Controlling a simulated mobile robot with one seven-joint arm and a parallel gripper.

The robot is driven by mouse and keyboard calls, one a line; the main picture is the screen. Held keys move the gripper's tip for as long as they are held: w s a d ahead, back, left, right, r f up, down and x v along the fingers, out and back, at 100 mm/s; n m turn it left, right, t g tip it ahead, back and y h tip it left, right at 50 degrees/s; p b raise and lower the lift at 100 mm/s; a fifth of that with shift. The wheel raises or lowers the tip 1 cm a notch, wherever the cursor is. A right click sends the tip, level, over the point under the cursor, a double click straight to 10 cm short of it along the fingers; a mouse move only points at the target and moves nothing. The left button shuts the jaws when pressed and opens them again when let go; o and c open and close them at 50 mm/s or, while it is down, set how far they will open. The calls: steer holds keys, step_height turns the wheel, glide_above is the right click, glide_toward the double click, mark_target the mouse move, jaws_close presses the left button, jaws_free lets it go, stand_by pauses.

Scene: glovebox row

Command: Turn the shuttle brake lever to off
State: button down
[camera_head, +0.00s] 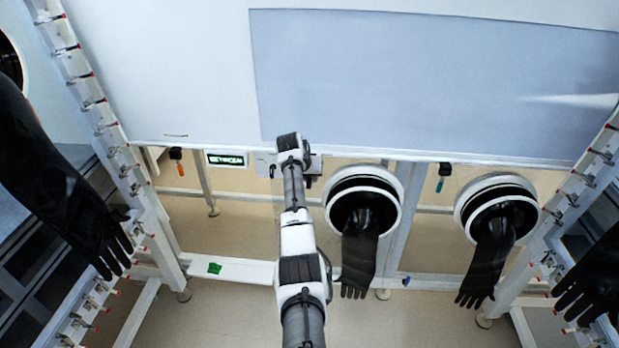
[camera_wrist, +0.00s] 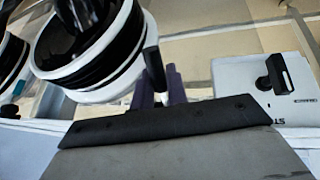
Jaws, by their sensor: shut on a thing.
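My gripper (camera_wrist: 163,86) shows in the wrist view as two purplish fingers beyond its dark edge. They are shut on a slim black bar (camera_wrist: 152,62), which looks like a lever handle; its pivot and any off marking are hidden. A white panel (camera_wrist: 232,82) beside it carries another black handle (camera_wrist: 272,72) and partly covered lettering; I cannot read a brake label. In the head view the panel (camera_head: 263,160) sits under the glovebox's lower edge, and my arm's end covers its right part and the gripped bar.
A glove port (camera_head: 363,200) with a hanging black glove (camera_head: 359,262) is close on the right; another port (camera_head: 497,209) is farther right. A lit green display (camera_head: 226,160) is left of the panel. Racks with pegs (camera_head: 118,150) flank both sides. A white crossbeam (camera_head: 245,272) runs below.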

stand_by(0.3)
steer(key=c, duration=1.5)
jaws_free()
steer(key=shift+o, duration=0.2)
steer(key=b+v, duration=0.3)
steer(key=v, duration=1.1)
steer(key=shift+d+f, duration=0.1)
